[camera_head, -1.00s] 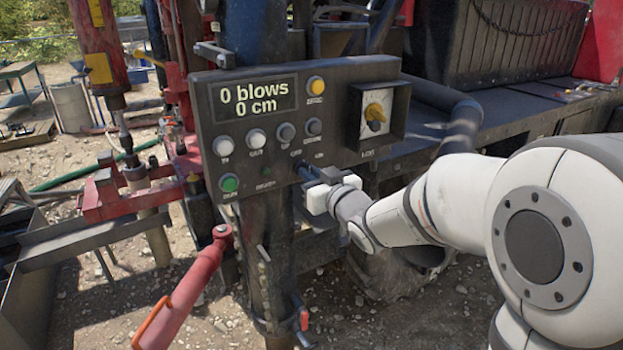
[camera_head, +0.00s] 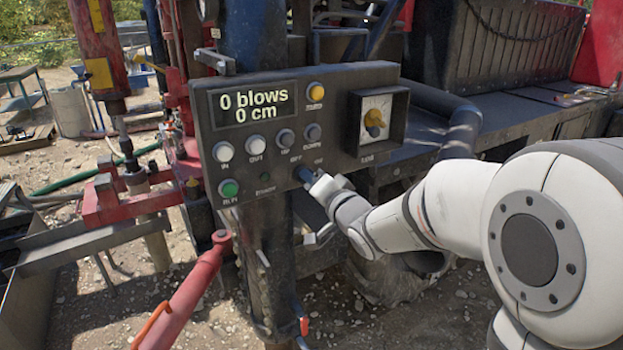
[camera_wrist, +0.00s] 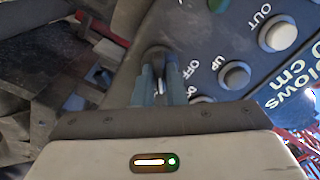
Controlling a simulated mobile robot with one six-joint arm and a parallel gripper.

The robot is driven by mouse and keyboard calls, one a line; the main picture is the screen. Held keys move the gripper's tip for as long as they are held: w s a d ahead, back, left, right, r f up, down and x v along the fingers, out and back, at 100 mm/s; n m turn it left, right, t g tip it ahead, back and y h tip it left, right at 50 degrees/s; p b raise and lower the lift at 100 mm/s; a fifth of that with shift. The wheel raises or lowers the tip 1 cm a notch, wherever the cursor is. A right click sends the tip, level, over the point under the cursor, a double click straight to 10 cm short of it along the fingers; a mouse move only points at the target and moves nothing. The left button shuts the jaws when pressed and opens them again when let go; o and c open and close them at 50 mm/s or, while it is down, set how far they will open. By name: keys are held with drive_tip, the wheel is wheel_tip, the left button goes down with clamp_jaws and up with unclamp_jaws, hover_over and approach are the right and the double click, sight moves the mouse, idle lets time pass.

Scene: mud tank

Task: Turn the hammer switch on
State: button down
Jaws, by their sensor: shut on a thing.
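The hammer switch (camera_wrist: 158,56) is a dark knob low on the black control panel (camera_head: 340,80), beside an OFF label in the wrist view. My gripper (camera_head: 304,174) is at the panel in the head view and mostly hides the switch there. In the wrist view my gripper (camera_wrist: 160,72) is shut on the switch, with a blue-grey finger on each side. My wrist is tilted. The switch's exact pointing direction is hard to tell. The panel display (camera_head: 253,105) reads 0 blows and 0 cm.
Grey and white push buttons (camera_head: 256,145) sit left of and above the switch. A red lever (camera_head: 190,290) stands in front at lower left.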

drive_tip(key=shift+m+p, duration=0.35)
drive_tip(key=shift+m, duration=1.25)
drive_tip(key=c, duration=1.5)
unclamp_jaws()
drive_tip(key=shift+d, duration=0.1)
drive_tip(key=b+v, duration=0.1)
drive_tip(key=v, duration=0.6)
drive_tip(key=shift+s+d, duration=0.15)
drive_tip(key=shift+s, duration=0.2)
